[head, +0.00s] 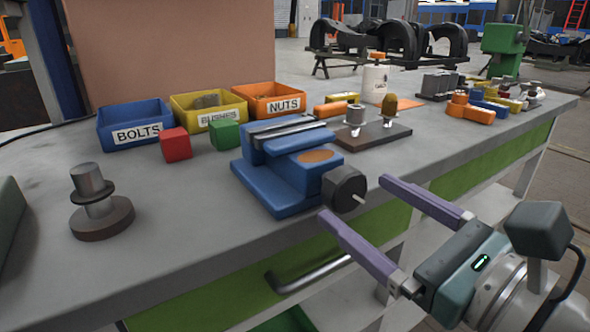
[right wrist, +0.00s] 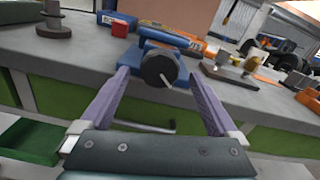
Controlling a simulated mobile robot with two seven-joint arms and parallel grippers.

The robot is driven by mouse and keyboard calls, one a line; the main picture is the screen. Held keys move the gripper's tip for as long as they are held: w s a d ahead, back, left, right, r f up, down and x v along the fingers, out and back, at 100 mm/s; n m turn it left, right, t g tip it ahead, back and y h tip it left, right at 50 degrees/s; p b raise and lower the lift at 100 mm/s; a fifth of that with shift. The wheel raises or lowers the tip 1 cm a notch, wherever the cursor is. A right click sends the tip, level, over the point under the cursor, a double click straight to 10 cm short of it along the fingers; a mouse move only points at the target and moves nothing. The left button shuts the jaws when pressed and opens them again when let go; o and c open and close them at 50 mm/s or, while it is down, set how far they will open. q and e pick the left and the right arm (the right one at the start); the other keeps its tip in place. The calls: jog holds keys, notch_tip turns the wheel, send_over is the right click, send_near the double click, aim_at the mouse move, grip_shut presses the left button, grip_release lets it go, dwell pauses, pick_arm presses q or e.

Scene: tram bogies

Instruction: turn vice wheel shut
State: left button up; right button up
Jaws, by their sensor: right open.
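The blue vice (head: 285,172) stands on the grey workbench near its front edge. Its round black wheel (head: 344,188), with a thin light pin sticking out, faces the front right. My right gripper (head: 352,197) is open and empty, with its purple fingers pointing at the wheel from the front right. In the right wrist view the wheel (right wrist: 159,69) shows between and beyond the two fingertips of the right gripper (right wrist: 163,82), and the vice (right wrist: 180,97) lies behind it. The fingers look apart from the wheel. My left gripper is not in view.
Blue, yellow and orange bins (head: 135,125) stand behind the vice, with red (head: 175,145) and green (head: 224,134) blocks before them. A stepped metal part (head: 95,200) stands at left. A brown plate with metal posts (head: 365,135) lies right of the vice. A drawer handle (head: 308,275) juts out below.

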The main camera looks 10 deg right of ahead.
aim_at(352, 195)
jog(key=shift+x, duration=1.75)
jog(key=c, duration=1.4)
